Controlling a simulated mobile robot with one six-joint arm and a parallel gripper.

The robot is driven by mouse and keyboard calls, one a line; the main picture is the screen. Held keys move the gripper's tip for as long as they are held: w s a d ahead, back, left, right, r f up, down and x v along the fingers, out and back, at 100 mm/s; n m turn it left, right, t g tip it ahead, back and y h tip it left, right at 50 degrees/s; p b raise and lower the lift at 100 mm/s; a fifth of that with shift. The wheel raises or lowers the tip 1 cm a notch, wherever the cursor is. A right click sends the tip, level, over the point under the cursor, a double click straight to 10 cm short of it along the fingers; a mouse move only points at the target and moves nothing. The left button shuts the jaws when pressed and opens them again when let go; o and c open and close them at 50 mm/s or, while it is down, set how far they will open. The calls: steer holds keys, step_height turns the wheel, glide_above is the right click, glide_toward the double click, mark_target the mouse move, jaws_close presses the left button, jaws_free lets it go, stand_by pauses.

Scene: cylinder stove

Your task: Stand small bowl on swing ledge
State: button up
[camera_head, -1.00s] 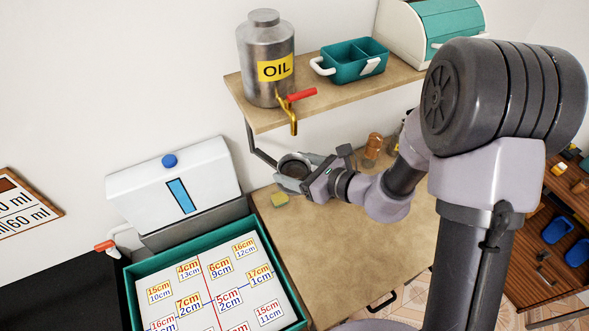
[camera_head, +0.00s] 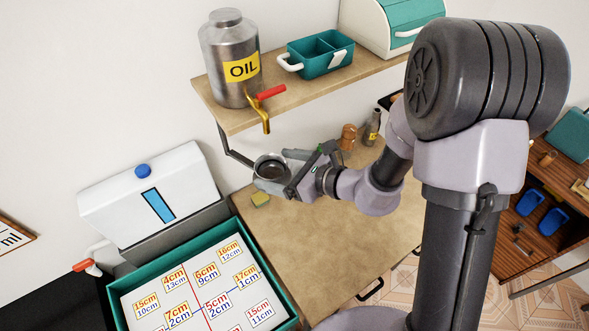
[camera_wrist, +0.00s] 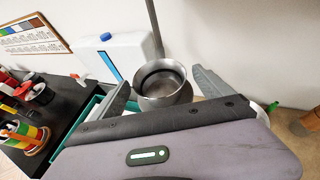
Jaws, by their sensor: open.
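The small grey metal bowl (camera_head: 271,168) is upright beside the lower end of the shelf's dark bracket. In the wrist view the bowl (camera_wrist: 163,86) sits between my two fingers, its round opening showing and a visible gap on each side. My gripper (camera_head: 276,170) is open around it, reaching in from the right. It also shows in the wrist view (camera_wrist: 160,80). What bears the bowl from below is hidden, and I cannot make out the swing ledge.
The wooden shelf (camera_head: 290,90) above holds the oil can (camera_head: 232,70) with its red-handled tap (camera_head: 264,105) and a teal box (camera_head: 318,55). A white dispenser (camera_head: 150,195) and a teal-rimmed tray (camera_head: 270,275) stand left. The counter (camera_head: 320,235) is mostly clear.

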steer(key=v, duration=1)
steer(key=s+a+r+n+g+h, duration=0.25)
steer(key=s+r+n+g, duration=0.35)
steer(key=s+n, duration=0.55)
steer(key=s+d+r+n+t+h, duration=0.2)
steer(key=d+r+n+h, duration=0.1)
steer(key=d+n, duration=0.1)
steer(key=s+d+r+n+t+h, duration=0.1)
steer(key=d+r+n+t+h, duration=0.2)
steer(key=d, duration=0.4)
steer(key=shift+s+r+n+h, duration=0.35)
steer(key=shift+r+n+h, duration=0.1)
steer(key=shift+n+h, duration=0.1)
steer(key=shift+d, duration=0.1)
